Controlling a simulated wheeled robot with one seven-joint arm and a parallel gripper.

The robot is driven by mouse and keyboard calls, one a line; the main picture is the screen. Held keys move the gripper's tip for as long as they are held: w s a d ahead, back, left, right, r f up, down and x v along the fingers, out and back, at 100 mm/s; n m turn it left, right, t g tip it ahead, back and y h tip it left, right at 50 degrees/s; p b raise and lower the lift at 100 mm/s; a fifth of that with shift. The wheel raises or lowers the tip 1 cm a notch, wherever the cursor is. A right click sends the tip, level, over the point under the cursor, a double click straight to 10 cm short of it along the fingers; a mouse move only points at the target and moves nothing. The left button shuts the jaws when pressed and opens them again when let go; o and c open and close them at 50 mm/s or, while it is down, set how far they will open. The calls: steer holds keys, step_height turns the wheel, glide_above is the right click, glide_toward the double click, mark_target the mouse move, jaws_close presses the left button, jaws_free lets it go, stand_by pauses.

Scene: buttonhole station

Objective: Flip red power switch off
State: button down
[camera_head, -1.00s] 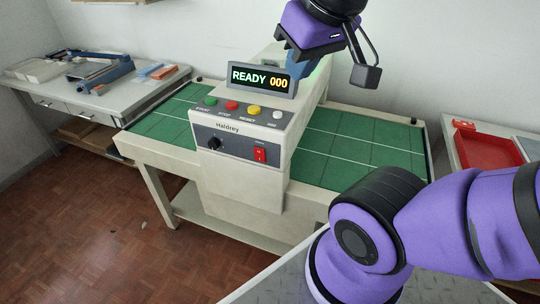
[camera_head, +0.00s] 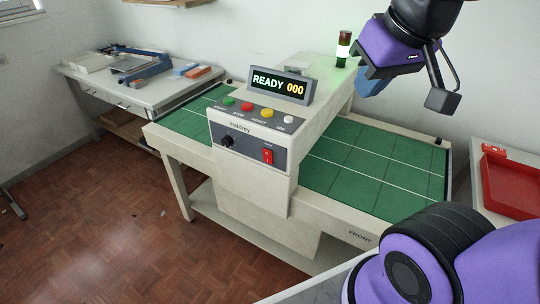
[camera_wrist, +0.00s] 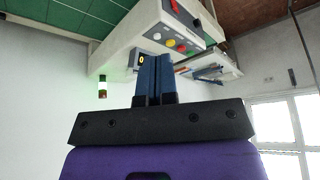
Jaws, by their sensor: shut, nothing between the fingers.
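The red power switch (camera_head: 267,156) sits on the dark front panel of the cream buttonhole machine (camera_head: 240,190), right of a black knob. It also shows in the wrist view (camera_wrist: 175,6) at the top edge. I cannot tell its rocker position for sure; the display (camera_head: 280,84) is lit and reads READY 000. My gripper (camera_wrist: 155,58) is shut and empty, its two blue fingers together. In the head view it is up at the right (camera_head: 362,88), above the green table and apart from the machine's switch.
Green, red, yellow and white buttons (camera_head: 256,111) line the sloped panel above the switch. A signal lamp (camera_head: 343,48) stands behind, glowing green. A side table (camera_head: 150,95) with tools is at left, a red tray (camera_head: 510,185) at right. Floor at front left is clear.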

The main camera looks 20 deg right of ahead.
mark_target(264, 154)
steer(key=w+a+f+n+g, duration=0.1)
steer(key=w+a+f, duration=0.1)
steer(key=w+f, duration=0.4)
steer(key=w+a+f+n+g, duration=0.1)
steer(key=w+a+f+g, duration=0.15)
steer(key=w, duration=0.55)
steer(key=w+a+f+n+h, duration=0.1)
steer(key=w+a+f, duration=0.1)
steer(key=f, duration=0.3)
steer(key=w+a+f+n+t+h, duration=0.1)
steer(key=w+a+f+n, duration=0.1)
steer(key=f, duration=0.4)
steer(key=w+a+f+n+h, duration=0.2)
steer(key=w+a+f, duration=0.2)
steer(key=w+f, duration=0.1)
steer(key=shift+w+a+f, duration=0.2)
steer(key=shift+w+f, duration=0.1)
steer(key=shift+f, duration=0.1)
steer(key=shift+f, duration=0.15)
steer(key=shift+w+d+f, duration=0.8)
steer(key=shift+d+f, duration=0.3)
steer(key=shift+f, duration=0.3)
steer(key=shift+w+d+f, duration=0.75)
steer(key=shift+d+f, duration=0.35)
steer(key=shift+f, duration=0.25)
steer(key=shift+w+d+f, duration=0.8)
steer(key=shift+d+f, duration=0.3)
steer(key=shift+f, duration=0.3)
